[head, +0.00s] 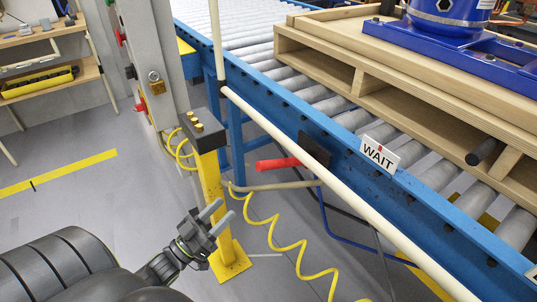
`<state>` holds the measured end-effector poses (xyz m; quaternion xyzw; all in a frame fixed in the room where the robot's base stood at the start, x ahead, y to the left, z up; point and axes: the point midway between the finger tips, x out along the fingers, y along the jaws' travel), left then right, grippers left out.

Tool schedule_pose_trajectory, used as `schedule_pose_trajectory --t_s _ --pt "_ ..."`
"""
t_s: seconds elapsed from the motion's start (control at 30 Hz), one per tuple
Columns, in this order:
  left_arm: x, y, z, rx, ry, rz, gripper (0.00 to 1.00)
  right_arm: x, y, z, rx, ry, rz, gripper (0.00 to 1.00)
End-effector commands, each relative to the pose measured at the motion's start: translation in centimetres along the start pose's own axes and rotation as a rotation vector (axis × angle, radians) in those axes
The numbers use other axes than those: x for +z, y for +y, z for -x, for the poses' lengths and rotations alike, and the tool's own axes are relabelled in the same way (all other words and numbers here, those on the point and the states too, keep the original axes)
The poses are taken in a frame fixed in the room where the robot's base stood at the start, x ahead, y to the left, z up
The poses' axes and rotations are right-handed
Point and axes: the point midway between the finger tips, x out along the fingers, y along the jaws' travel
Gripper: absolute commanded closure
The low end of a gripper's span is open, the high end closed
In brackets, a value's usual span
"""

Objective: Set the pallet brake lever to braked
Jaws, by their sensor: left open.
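The brake lever's red handle (277,164) sticks out to the left, nearly level, from a dark plate (314,149) on the side of the blue conveyor frame (270,103). A white sign reading WAIT (380,157) stands on the frame edge to the right of the lever. My left gripper (224,211) is open and empty, below and left of the red handle and clear of it. Its two grey fingers point up and to the right. It shows in front of the yellow post. My right gripper is not in view.
A yellow post (212,182) with a button box (203,130) stands left of the lever. A cream rail (300,162) runs diagonally along the conveyor. A coiled yellow hose (290,246) hangs below. A wooden pallet (365,82) with a blue machine (440,25) sits on the rollers.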

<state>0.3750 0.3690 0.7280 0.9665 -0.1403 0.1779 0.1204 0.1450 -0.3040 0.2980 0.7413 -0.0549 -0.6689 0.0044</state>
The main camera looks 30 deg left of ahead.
Motion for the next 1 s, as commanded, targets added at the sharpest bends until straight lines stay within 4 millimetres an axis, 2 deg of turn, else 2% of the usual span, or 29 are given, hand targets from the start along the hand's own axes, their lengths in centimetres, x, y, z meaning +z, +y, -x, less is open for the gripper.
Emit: schedule_pose_trajectory --t_s 0.17,0.8,1.0 --pt "0.0 -0.1 -1.5 0.0 0.0 0.001 0.53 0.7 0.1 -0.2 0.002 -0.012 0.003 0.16" --pt "-0.1 0.0 -14.8 0.0 0.002 0.001 0.53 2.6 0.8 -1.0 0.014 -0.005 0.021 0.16" --pt "0.0 0.0 -16.8 0.0 0.0 0.001 0.53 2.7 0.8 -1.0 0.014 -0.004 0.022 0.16"
